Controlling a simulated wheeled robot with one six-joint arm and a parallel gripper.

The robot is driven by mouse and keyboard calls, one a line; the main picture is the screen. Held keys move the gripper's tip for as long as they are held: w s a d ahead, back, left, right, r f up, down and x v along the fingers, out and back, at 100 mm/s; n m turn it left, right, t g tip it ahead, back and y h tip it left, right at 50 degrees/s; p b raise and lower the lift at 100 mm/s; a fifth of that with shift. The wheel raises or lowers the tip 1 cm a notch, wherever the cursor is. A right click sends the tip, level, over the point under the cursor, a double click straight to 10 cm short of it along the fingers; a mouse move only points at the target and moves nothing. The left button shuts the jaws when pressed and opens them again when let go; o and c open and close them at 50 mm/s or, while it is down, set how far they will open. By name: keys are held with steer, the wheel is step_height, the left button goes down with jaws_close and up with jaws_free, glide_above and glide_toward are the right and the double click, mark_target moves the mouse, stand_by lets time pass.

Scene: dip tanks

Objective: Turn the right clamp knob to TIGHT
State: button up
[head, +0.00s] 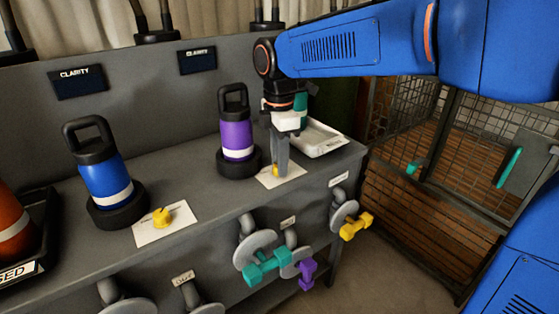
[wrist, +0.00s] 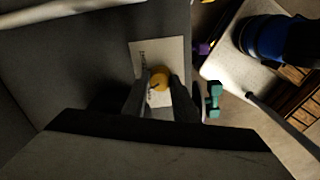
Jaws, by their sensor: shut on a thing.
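The right clamp knob (head: 275,170) is yellow and sits on a white label plate (head: 291,177) on the grey bench top. My gripper (head: 280,165) points straight down over it and is shut on it, hiding most of it in the head view. In the wrist view the round yellow knob (wrist: 159,78) lies between the two fingers of my gripper (wrist: 160,95). Printing shows on the plate (wrist: 145,52), but it is too small to read. A second yellow knob (head: 161,217) sits on its own white plate at the left, apart from my gripper.
A purple bottle (head: 237,135) stands just left of my gripper, and a blue bottle (head: 104,170) farther left. A white tray (head: 318,139) lies behind at the right. Teal (head: 266,267), purple (head: 307,276) and yellow (head: 356,226) handles stick out from the bench front.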

steer(key=m, duration=1.1)
steer(key=shift+m, duration=1.9)
steer(key=o, duration=1.1)
steer(key=shift+c, duration=0.2)
step_height(320, 180, up, 17)
steer(key=shift+r, duration=0.2)
